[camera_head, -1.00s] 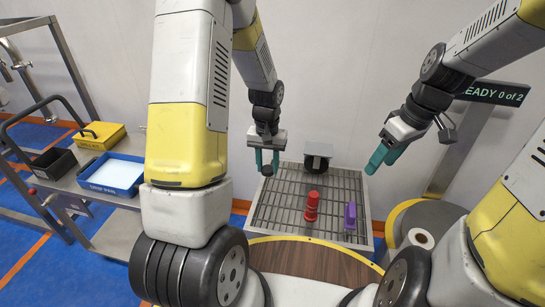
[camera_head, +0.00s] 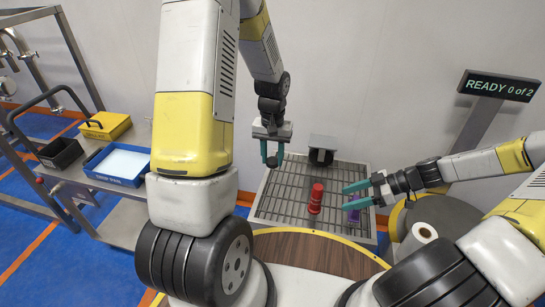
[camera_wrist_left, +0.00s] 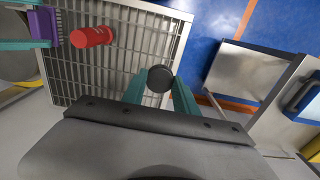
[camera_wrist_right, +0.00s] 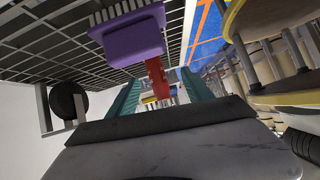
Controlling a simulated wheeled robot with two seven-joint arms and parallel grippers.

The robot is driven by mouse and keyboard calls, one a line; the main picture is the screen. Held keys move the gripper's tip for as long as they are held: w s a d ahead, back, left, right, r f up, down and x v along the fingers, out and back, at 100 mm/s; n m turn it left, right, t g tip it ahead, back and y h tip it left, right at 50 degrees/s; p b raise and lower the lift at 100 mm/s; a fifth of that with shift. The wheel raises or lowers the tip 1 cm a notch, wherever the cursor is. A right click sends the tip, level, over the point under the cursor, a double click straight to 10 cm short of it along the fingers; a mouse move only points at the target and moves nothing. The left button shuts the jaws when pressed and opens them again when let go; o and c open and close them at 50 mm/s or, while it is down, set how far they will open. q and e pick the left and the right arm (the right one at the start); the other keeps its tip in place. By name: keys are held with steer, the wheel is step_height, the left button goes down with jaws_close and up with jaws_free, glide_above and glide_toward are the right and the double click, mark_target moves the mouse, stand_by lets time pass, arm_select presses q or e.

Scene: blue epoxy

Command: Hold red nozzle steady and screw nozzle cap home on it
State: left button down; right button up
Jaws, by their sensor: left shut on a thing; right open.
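The red nozzle (camera_head: 316,198) stands upright on the metal grate; it also shows in the left wrist view (camera_wrist_left: 92,37) and right wrist view (camera_wrist_right: 157,77). My left gripper (camera_head: 271,158) is shut on a dark round piece, seemingly the nozzle cap (camera_wrist_left: 160,78), held above the grate to the left of the nozzle. My right gripper (camera_head: 346,199) is open and roughly level, its fingers pointing left at the nozzle. In the right wrist view, the nozzle appears beyond the gap between the fingers, apart from them.
A purple brush (camera_wrist_right: 130,35) stands on the grate (camera_head: 275,205) close beside my right gripper, partly hidden by it in the head view. A dark wheel-like fixture (camera_head: 321,152) is at the grate's back. A blue tray (camera_head: 116,166) stands on the left bench. A sign reads "READY 0 of 2".

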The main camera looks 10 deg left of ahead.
mark_target(318, 202)
steer(key=shift+w+a+f+n+t+y, duration=0.35)
steer(key=shift+a+f+y, duration=0.2)
steer(key=shift+f, duration=0.25)
steer(key=shift+x, duration=4.85)
steer(key=shift+w, duration=0.1)
jaws_close()
steer(key=c, duration=0.8)
jaws_free()
steer(key=shift+c, duration=0.2)
jaws_close()
